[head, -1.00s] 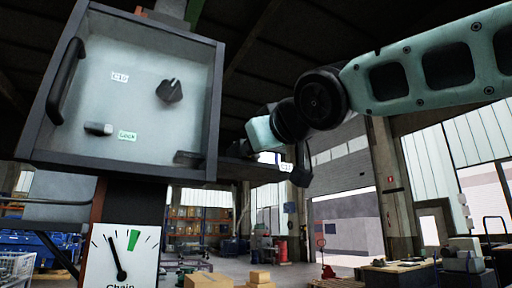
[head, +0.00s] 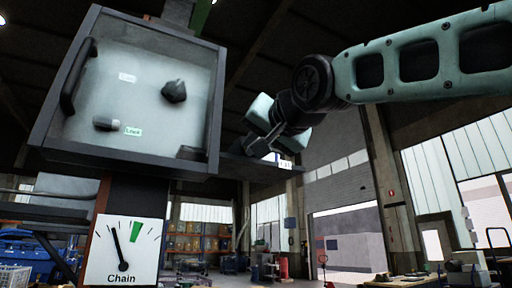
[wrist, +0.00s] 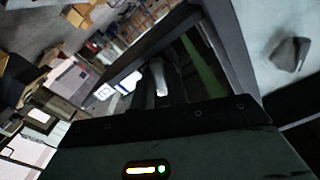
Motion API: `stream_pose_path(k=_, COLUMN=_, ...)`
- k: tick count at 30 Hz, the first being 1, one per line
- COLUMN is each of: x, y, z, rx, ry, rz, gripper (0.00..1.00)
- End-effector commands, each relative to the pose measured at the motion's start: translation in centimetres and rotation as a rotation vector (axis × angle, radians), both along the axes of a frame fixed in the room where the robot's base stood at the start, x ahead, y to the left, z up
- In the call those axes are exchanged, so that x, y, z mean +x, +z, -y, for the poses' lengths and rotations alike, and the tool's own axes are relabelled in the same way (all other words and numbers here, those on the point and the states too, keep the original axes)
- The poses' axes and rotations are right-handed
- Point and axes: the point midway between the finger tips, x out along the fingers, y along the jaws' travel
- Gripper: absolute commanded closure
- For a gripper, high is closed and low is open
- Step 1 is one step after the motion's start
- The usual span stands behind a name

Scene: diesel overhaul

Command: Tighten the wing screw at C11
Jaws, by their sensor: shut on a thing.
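The wing screw appears in the wrist view as a small pale grey piece (wrist: 160,77) between my fingers; its full shape is hidden. My gripper (wrist: 161,92) is shut on it. In the head view my gripper (head: 268,150) is angled down at a dark ledge just right of the box. A small white label (head: 285,164) is fixed there, partly covered and too small to read surely. It also shows in the wrist view (wrist: 104,91), left of the fingers.
A dark-framed box (head: 150,85) has a handle (head: 78,76), a dark knob (head: 174,91) and a small lever (head: 106,124) by a "Lock" label. Below, the "Chain" gauge (head: 122,250) has its needle left of the green band. The hall behind is open.

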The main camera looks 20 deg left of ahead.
Motion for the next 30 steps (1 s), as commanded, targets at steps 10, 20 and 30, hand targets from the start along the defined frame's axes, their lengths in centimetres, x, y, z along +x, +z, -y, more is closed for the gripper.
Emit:
stream_pose_path(k=10, x=-0.02, y=-0.17, z=-0.06, rx=0.076, ry=0.001, rz=-0.087, gripper=1.00)
stream_pose_path(k=20, x=0.02, y=0.05, z=-0.02, rx=0.281, ry=0.000, rz=-0.328, gripper=1.00)
stream_pose_path(k=30, x=0.01, y=-0.06, z=-0.07, rx=0.341, ry=0.000, rz=-0.400, gripper=1.00)
